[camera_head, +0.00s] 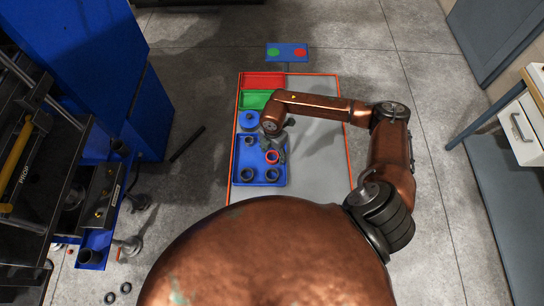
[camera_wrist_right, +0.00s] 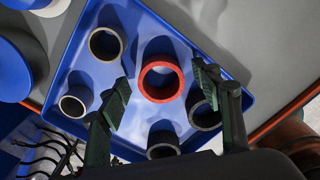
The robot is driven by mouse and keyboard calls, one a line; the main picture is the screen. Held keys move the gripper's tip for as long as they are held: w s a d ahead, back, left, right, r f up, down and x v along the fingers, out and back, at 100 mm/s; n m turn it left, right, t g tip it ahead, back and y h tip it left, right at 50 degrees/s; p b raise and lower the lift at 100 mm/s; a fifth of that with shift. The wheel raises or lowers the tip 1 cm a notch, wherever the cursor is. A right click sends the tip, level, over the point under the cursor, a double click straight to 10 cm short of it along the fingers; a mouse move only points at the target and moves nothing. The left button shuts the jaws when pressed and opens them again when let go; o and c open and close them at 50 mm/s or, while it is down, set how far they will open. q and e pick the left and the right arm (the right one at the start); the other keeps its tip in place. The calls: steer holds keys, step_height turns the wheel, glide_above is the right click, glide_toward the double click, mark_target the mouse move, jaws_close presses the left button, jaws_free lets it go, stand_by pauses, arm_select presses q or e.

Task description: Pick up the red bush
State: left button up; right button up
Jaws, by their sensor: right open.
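The red bush (camera_wrist_right: 160,98) stands upright on the blue tray, its round opening facing up in the right wrist view. It also shows in the head view as a small red ring (camera_head: 267,158). My right gripper (camera_wrist_right: 162,90) is open and above the tray. In the right wrist view its two dark green fingers lie left and right of the red bush, with visible gaps to it. I see nothing held between them. My left gripper is not in view.
The blue tray (camera_head: 262,166) also holds several dark bushes, one (camera_wrist_right: 202,116) close beside the right finger. Red (camera_head: 263,80) and green (camera_head: 254,99) trays lie beyond it. The grey tabletop (camera_head: 310,165) right of the tray is mostly clear. A machine stands at left.

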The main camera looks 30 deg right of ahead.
steer(key=shift+f, duration=0.1)
steer(key=shift+c, duration=0.9)
steer(key=c, duration=0.5)
steer(key=shift+c, duration=0.7)
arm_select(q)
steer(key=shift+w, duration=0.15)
arm_select(e)
steer(key=shift+c, duration=1.2)
